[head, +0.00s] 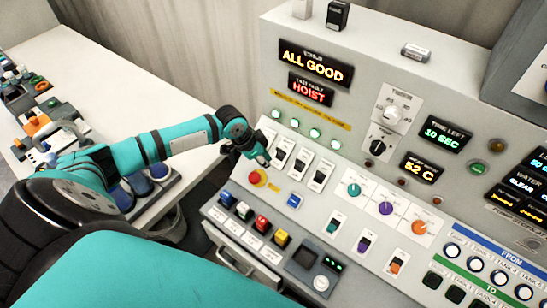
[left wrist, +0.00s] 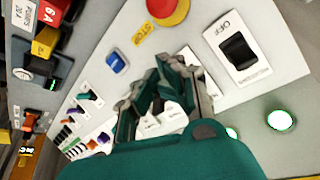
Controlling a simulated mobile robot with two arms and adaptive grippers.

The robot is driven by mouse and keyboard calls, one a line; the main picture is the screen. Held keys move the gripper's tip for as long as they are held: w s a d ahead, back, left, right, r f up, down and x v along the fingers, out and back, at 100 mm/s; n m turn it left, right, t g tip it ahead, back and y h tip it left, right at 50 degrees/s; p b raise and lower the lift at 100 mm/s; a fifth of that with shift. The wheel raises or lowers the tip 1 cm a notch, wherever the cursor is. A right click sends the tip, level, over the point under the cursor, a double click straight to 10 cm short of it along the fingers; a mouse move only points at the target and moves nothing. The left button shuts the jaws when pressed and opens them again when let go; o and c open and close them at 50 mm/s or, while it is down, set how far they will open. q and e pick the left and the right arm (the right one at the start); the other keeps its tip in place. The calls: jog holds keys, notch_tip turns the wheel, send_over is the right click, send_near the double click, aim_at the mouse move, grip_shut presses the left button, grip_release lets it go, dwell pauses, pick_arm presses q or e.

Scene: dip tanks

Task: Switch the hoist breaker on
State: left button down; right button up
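A row of breakers stands on the sloped face of the grey console, each a dark rocker on a white plate. They are the first (head: 268,136), second (head: 283,152), third (head: 301,160) and last (head: 321,174). Their labels are too small to read, so I cannot tell which is the hoist breaker. My left gripper (head: 262,160) is at the left end of the row, close to the first two. In the left wrist view, one breaker (left wrist: 238,50) shows beside the fingers, with OFF on its plate. Another plate is partly hidden behind the fingers. My right gripper is out of view.
Green lamps (head: 314,133) glow above the breakers. A display (head: 312,65) reads ALL GOOD; another (head: 310,90) reads HOIST in red. A red stop button (head: 257,178) and a blue button (head: 294,201) sit just below the row. Knobs (head: 386,208) lie to the right.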

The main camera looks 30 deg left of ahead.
pick_arm(q)
jog(key=d+p+v, duration=0.1)
jog(key=p+v, duration=0.3)
jog(key=v, duration=0.3)
jog(key=shift+d+r, duration=0.2)
jog(key=shift+r, duration=0.1)
jog(key=shift+w, duration=0.1)
dwell(0.5)
